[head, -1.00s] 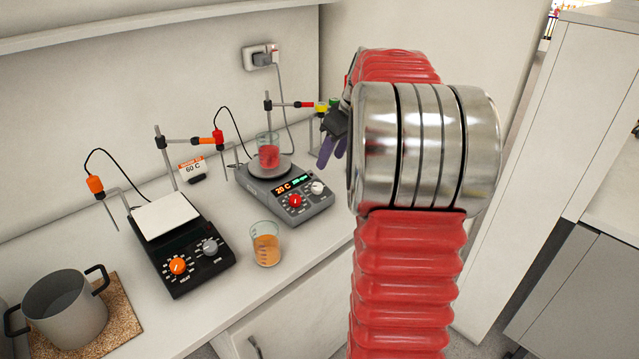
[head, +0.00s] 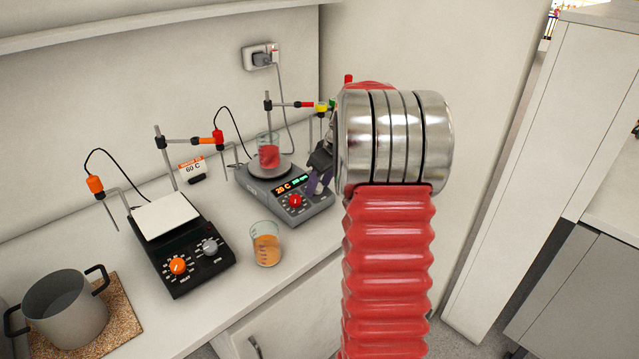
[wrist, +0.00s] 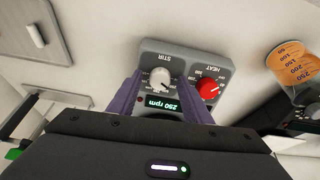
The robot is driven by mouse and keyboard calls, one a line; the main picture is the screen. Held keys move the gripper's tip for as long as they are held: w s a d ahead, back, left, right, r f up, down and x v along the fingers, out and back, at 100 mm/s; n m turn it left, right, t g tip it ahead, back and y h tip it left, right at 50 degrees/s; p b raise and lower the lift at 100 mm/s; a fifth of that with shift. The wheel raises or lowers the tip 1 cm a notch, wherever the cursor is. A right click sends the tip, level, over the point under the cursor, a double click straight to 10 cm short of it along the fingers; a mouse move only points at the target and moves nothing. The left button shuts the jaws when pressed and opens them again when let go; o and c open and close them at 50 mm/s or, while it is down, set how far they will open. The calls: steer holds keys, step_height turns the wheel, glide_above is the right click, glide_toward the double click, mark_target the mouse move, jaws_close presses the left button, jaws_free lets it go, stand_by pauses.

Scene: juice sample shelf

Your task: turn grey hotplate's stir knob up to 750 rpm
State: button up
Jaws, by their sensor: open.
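The grey hotplate (head: 297,212) stands on the counter with a beaker of red liquid (head: 268,153) on its round plate.
A beaker of orange liquid (head: 265,246) stands in front of the grey hotplate. A black hotplate (head: 190,262) with a white top, a 60 C sign (head: 192,168) and a pot (head: 66,308) are to the left. Probe stands rise behind the hotplates.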

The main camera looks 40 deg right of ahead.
steer(key=shift+c, duration=0.3)
steer(key=c, duration=1)
steer(key=shift+m, duration=0.4)
steer(key=m, duration=0.5)
steer(key=shift+r+h, duration=0.1)
steer(key=shift+h, duration=0.2)
steer(key=m, duration=0.6)
steer(key=o, duration=1.1)
steer(key=shift+c, duration=0.2)
